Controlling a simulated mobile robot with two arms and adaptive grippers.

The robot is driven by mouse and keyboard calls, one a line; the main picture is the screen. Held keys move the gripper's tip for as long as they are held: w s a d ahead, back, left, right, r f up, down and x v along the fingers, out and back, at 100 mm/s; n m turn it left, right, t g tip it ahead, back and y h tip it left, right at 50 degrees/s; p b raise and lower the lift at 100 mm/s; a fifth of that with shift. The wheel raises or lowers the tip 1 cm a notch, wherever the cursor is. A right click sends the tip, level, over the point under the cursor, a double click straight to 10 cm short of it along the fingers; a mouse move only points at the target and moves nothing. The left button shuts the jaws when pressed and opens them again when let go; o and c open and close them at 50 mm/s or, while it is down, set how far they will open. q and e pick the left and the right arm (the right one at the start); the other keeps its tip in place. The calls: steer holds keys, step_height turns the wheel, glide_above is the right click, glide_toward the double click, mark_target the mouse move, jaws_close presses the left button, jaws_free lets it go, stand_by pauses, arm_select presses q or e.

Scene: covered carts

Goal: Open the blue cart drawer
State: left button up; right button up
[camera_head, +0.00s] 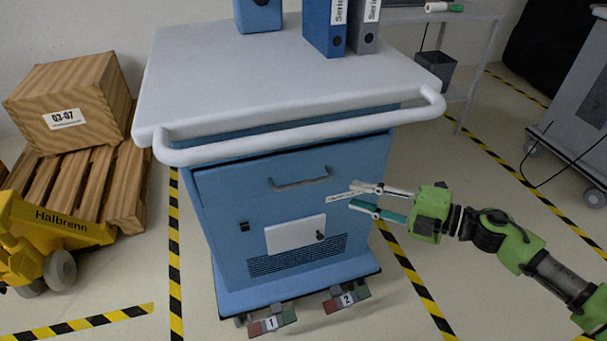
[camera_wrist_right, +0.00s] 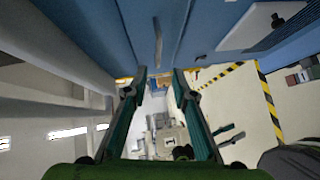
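The blue cart (camera_head: 215,230) has a light grey top and a white push rail. Its drawer front (camera_head: 235,190) carries a grey bar handle (camera_head: 300,183) and looks flush with the cart; a dark gap runs along its upper edge. In the right wrist view the handle (camera_wrist_right: 158,42) lies beyond the fingertips, roughly in line with the space between them. My right gripper (camera_head: 358,197) is open and empty, its fingers pointing left toward the handle, right of it and apart from it. It also shows in the right wrist view (camera_wrist_right: 159,74). My left gripper is not in view.
A white panel (camera_head: 290,236) sits below the drawer front. Binders (camera_head: 325,25) stand on the cart top. Pedals (camera_head: 270,322) stick out at the base. A pallet with a wooden crate (camera_head: 70,95) and a yellow truck (camera_head: 50,230) stand left.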

mark_target(308, 184)
steer(key=shift+n, duration=0.3)
steer(key=x, duration=1.2)
steer(key=shift+s+a+r, duration=0.2)
steer(key=shift+a+r, duration=0.05)
steer(key=shift+a, duration=0.3)
steer(key=shift+w+a, duration=0.25)
steer(key=shift+a, duration=0.25)
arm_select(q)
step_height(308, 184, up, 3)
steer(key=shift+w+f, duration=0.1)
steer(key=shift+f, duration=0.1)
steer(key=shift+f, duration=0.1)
arm_select(e)
jaws_close()
